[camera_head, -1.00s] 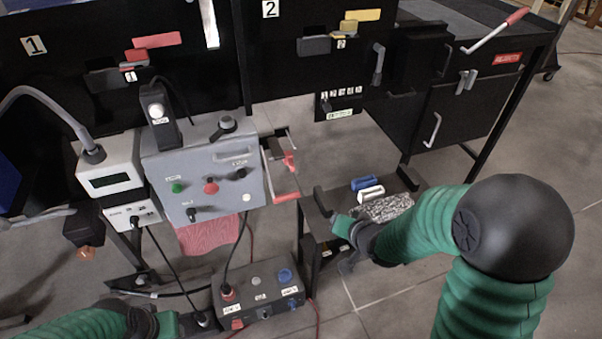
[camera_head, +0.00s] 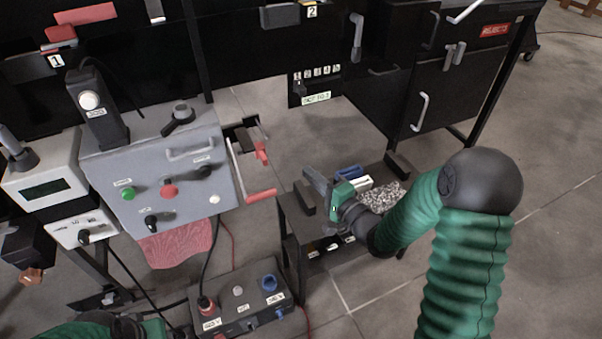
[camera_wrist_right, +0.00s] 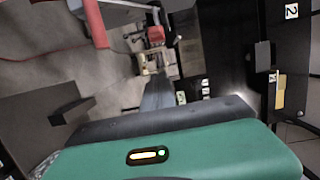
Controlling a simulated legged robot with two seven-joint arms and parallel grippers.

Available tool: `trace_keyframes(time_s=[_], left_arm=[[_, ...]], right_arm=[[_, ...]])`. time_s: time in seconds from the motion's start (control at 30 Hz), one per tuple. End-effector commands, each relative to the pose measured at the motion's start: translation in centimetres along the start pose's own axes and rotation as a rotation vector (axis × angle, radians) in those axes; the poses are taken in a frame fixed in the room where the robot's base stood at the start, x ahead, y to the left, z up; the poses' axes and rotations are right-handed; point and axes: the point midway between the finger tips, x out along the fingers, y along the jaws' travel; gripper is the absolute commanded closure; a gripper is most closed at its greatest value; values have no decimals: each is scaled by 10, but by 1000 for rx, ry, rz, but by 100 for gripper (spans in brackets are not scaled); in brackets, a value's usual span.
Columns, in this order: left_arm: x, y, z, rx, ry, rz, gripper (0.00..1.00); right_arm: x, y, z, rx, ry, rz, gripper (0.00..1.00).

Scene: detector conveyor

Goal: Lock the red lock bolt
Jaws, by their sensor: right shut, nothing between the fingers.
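A small red piece (camera_head: 262,153), which looks like the red lock bolt, sits on a dark bracket at the right side of the grey control box (camera_head: 135,165). In the right wrist view, a red block (camera_wrist_right: 155,35) shows beyond the fingers. A red-ended handle bar (camera_head: 262,195) hangs below the bracket, and a red bar also shows at the top left of the wrist view (camera_wrist_right: 95,22). My right gripper (camera_head: 312,182) is shut and empty, right of the bolt and apart from it. My left gripper is partly cut off at the bottom left; its fingers are unclear.
A low dark stand (camera_head: 290,228) below my right gripper holds a blue item (camera_head: 348,173), a white item (camera_head: 362,183) and a speckled pile (camera_head: 383,198). A switch box (camera_head: 235,305) with cables stands on the floor. Black cabinets (camera_head: 250,60) line the back.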

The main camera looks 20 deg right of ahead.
Motion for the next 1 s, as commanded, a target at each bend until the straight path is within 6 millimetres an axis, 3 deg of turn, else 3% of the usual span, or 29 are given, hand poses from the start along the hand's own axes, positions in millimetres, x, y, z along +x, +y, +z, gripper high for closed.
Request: trace_keyframes(time_s=[0.37, 0.6, 1.0], left_arm=[[19, 0, 4, 0, 0, 0, 64], [26, 0, 6, 0, 0, 0, 64], [26, 0, 6, 0, 0, 0, 64]], right_arm=[[82, 2, 2, -1, -2, -2, 100], [87, 1, 36, 0, -2, -1, 100], [88, 0, 40, 0, 0, 0, 100]])
